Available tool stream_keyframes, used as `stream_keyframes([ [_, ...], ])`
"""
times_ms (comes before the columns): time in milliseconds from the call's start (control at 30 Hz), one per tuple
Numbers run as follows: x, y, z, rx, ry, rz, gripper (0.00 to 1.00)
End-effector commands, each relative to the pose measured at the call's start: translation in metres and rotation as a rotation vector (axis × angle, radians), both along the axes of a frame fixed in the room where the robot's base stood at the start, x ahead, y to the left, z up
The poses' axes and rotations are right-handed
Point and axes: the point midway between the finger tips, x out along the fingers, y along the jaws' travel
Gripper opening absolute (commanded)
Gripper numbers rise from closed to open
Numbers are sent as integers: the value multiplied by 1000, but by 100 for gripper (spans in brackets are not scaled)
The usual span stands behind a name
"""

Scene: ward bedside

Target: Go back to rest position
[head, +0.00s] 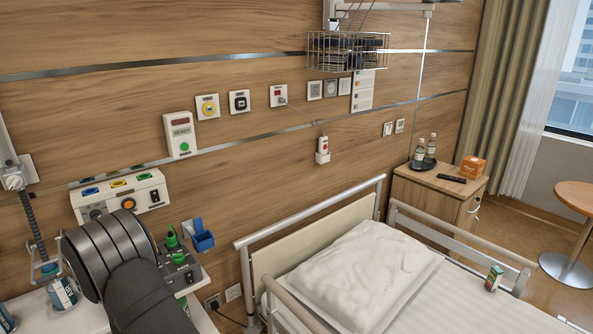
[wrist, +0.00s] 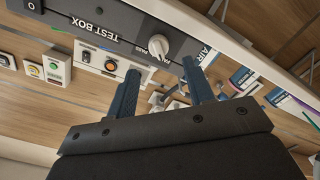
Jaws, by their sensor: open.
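My gripper (wrist: 160,67) shows in the wrist view as two dark blue fingers, spread apart with nothing between them. Beyond the fingertips is a dark panel marked TEST BOX (wrist: 85,22), its lettering upside down, with a white knob (wrist: 157,46). I cannot tell whether the fingers touch anything. In the head view my dark arm reaches in at the lower left, and the gripper itself is hidden there. No marker of a rest position shows.
A white box with coloured buttons (head: 140,195), a grey-green device (head: 178,268) and a blue holder (head: 202,238) stand close to my arm. Blue-labelled cans (head: 62,296) are at the left. The bed with its pillow (head: 365,270) is to the right. A bedside cabinet (head: 425,195) stands farther back.

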Motion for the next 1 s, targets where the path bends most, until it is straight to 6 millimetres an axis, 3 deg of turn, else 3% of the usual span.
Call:
stream_keyframes([
  [200, 24, 23, 0, 0, 0, -1, 48],
  [400, 32, 32, 0, -2, 0, 0, 48],
  [800, 31, 31, 0, -2, 0, 0, 48],
  [1000, 17, 17, 0, -1, 1, 1, 48],
])
